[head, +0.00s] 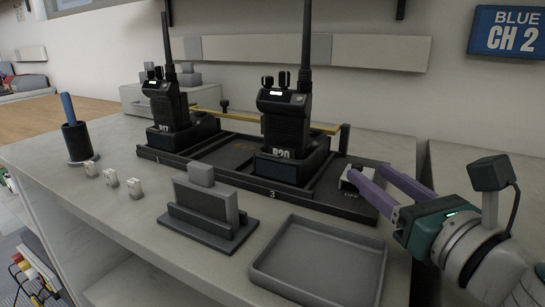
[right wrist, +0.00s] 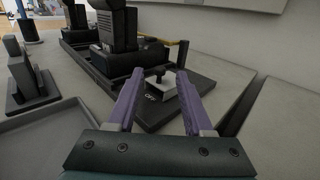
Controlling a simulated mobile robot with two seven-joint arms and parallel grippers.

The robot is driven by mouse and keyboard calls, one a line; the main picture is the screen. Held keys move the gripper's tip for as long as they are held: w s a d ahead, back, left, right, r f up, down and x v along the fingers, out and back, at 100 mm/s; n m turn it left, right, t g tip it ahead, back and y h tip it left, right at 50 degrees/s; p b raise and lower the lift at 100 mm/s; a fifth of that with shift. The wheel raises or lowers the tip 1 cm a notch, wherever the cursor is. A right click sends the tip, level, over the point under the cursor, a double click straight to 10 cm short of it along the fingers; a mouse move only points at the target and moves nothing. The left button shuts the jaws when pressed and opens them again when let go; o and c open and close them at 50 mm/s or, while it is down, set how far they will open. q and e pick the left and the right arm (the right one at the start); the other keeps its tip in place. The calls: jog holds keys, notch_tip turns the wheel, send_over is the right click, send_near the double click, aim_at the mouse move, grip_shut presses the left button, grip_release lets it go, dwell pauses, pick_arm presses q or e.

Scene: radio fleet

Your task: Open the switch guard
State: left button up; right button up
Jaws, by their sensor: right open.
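The switch unit, a small pale block with a black knob and an "OFF" label, sits at the right end of the black charging base. Its pale guard (head: 346,185) is partly hidden behind my fingers in the head view. In the right wrist view the guard (right wrist: 165,97) shows between and just beyond my fingers; I cannot tell whether it is raised. My right gripper (head: 368,172), with purple fingers, is open and empty above the switch; it also shows in the right wrist view (right wrist: 160,72). I see no clear contact. My left gripper is not in view.
Two black radios (head: 284,125) (head: 166,105) stand in the charging base (head: 255,184). A grey empty tray (head: 320,262) and a grey slotted stand (head: 207,215) are in front. A yellow strip runs behind the radios.

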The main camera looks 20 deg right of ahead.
aim_at(359, 165)
jog(key=w, duration=0.5)
jog(key=shift+d, duration=0.2)
grip_shut()
dwell(1.2)
